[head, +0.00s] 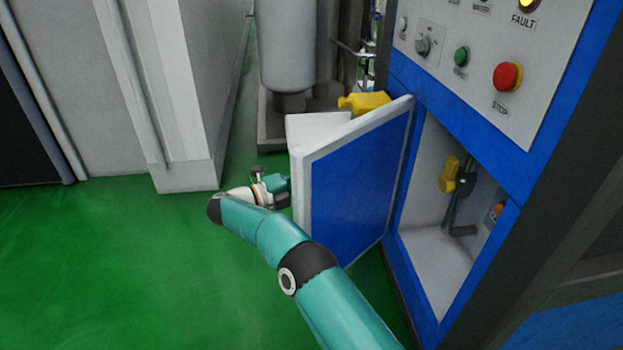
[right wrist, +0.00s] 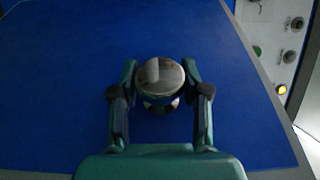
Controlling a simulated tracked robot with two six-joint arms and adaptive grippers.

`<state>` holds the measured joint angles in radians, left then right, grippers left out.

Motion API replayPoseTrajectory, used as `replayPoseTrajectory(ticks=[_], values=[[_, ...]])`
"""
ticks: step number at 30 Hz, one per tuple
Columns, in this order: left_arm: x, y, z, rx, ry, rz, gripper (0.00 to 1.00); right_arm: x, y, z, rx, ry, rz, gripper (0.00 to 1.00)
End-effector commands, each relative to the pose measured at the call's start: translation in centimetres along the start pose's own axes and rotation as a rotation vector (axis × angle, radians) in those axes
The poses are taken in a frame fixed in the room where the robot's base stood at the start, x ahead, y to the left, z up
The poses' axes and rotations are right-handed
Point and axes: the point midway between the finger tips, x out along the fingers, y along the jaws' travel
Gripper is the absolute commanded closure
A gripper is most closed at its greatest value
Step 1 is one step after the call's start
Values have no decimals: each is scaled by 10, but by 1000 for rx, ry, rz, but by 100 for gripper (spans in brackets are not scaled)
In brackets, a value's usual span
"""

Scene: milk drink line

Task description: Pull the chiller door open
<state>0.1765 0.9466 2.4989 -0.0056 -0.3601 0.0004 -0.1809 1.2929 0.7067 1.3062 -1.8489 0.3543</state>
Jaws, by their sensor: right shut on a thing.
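The chiller door (head: 352,187), a blue panel with a grey rim, stands swung out from the blue cabinet in the head view, with the compartment (head: 440,200) open to its right. My right gripper (head: 279,186) is at the door's left edge; its fingertips are partly hidden there. In the right wrist view, my right gripper (right wrist: 160,80) is shut on a round silver knob (right wrist: 160,75) on the blue door face (right wrist: 60,80). The knob cannot be seen in the head view. My left gripper is not in view.
A control panel (head: 470,50) with a red stop button (head: 507,76) is above the compartment. A yellow-handled valve (head: 450,175) is inside it. A yellow object (head: 364,103) shows behind the door's top. A grey cabinet (head: 180,90) stands at left. Green floor (head: 120,270) is clear.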

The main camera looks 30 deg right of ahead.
Motion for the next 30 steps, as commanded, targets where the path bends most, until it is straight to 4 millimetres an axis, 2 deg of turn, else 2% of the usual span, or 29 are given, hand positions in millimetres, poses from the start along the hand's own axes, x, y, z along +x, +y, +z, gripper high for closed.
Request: replayPoseTrajectory(ticks=[1, 8, 9, 13, 24, 30], values=[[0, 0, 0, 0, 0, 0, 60, 5, 3, 1, -2, 6, 6, 100], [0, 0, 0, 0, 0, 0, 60, -5, 4, 6, -3, -13, 4, 100], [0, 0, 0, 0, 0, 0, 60, -6, 4, 7, -3, -15, 4, 53], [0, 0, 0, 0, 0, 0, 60, -9, 3, 8, -2, -18, 3, 31], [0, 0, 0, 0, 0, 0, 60, -15, 1, 8, 0, -23, 1, 30], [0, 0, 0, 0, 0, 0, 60, -36, 2, 7, 1, -24, 1, 30]])
